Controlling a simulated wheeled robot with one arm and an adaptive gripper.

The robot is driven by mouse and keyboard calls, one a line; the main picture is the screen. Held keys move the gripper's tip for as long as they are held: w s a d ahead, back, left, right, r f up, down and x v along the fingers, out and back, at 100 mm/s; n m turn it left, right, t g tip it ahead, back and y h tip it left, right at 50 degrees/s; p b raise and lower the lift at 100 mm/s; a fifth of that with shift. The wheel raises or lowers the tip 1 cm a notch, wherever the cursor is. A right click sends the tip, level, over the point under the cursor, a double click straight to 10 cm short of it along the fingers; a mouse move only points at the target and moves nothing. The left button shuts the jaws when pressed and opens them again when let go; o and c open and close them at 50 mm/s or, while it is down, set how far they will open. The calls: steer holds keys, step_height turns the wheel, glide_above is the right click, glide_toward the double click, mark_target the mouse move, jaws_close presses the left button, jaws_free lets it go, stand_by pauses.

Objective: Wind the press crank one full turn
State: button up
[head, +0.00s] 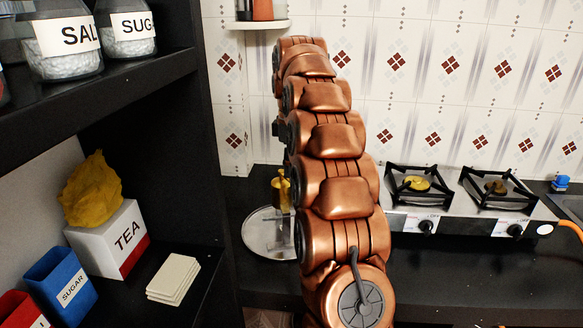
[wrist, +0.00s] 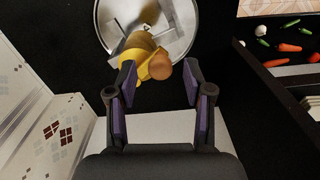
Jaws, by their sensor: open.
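The press (head: 281,190) is a small golden-yellow device on a round metal tray (head: 262,232), partly hidden behind my arm in the head view. In the wrist view the press (wrist: 136,48) shows near the top centre, over the shiny tray (wrist: 186,17). A round orange-brown knob (wrist: 160,66), seemingly the crank's handle, sticks out from it toward the right. My gripper (wrist: 159,68) is open, with its two fingertips on either side of the knob and gaps on both sides. Whether the knob lies at fingertip depth I cannot tell. The head view hides my fingers behind the arm.
A two-burner stove (head: 455,210) stands right of my arm on the dark counter. A dark shelf unit at the left holds jars, a white tea box (head: 108,240) and a blue sugar box (head: 62,285). A tiled wall (head: 430,80) closes the back.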

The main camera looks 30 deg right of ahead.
steer(key=shift+f, duration=0.3)
steer(key=shift+c, duration=0.2)
jaws_close()
